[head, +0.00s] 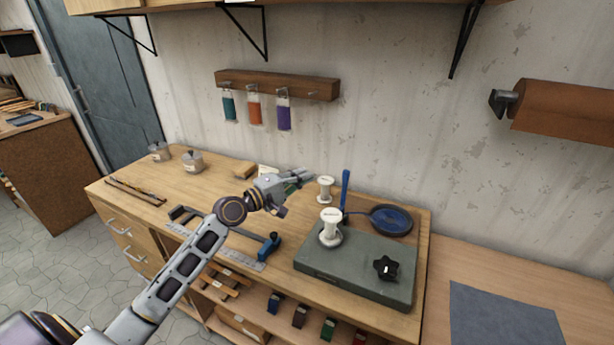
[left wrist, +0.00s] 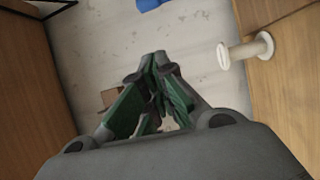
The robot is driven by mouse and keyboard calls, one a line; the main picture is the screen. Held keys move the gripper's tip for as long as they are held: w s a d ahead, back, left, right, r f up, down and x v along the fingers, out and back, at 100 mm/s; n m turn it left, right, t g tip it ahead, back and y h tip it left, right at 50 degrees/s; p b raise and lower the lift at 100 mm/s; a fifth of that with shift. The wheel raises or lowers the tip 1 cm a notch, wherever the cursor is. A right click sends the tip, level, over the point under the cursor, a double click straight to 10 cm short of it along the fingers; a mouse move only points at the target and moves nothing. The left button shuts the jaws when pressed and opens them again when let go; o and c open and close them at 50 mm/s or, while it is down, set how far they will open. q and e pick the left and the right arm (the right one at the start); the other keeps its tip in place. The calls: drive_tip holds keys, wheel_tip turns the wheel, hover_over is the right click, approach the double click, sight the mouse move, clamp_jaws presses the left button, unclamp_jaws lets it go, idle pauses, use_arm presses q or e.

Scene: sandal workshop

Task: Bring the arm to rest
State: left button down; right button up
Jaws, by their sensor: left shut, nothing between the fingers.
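My left gripper (head: 300,177) is raised over the wooden workbench (head: 225,178), with its arm reaching in from the lower left. In the left wrist view its green-padded fingers (left wrist: 152,95) are closed together with nothing between them. A white spool (head: 326,189) stands on the bench just right of the gripper, apart from it. It appears to be the spool in the left wrist view (left wrist: 245,48). My right gripper does not show in either view.
A grey-green block (head: 350,275) carries another white spool (head: 330,228) and a black star knob (head: 386,267). A blue-ended clamp (head: 268,246) lies near the arm. Coloured tags hang from a wall rack (head: 275,84). Two metal pots (head: 192,162) stand at back left.

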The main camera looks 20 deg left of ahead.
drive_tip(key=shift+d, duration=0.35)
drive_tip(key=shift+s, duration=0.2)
